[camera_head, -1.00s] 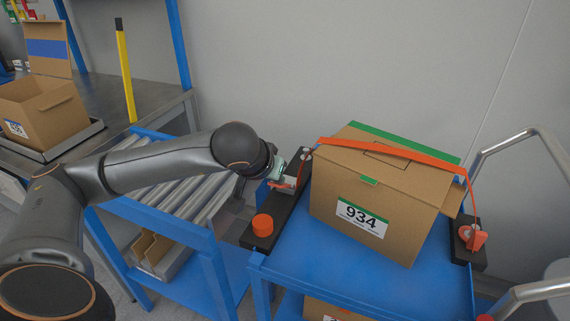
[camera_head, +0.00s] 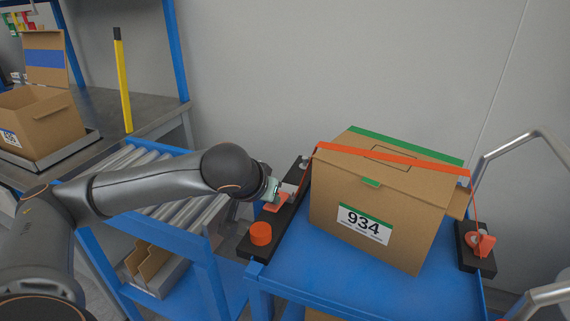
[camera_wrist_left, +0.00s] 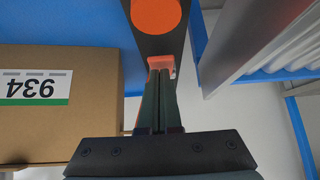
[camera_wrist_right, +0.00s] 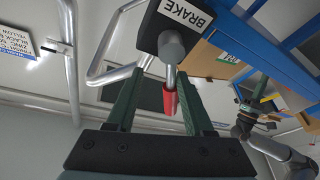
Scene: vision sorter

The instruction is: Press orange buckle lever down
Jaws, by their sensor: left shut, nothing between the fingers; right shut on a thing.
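The orange buckle lever (camera_head: 276,203) is on the black rail (camera_head: 285,220) left of the box on the blue cart. It lies low, close to the rail. My left gripper (camera_wrist_left: 161,72) is shut and empty, with its fingertips at the lever (camera_wrist_left: 160,62); I cannot tell whether they press on it. In the head view the wrist partly hides the fingers. An orange strap (camera_head: 395,152) runs across the cardboard box labelled 934 (camera_head: 330,200). My right gripper (camera_wrist_right: 158,80) is around the red-tipped brake lever (camera_wrist_right: 170,98), outside the head view.
A round orange knob (camera_head: 261,233) stands on the near end of the rail. A second orange buckle (camera_head: 484,243) sits on the cart's right side. A roller conveyor (camera_head: 190,212) is left of the cart. The blue cart top (camera_head: 330,265) is clear in front of the box.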

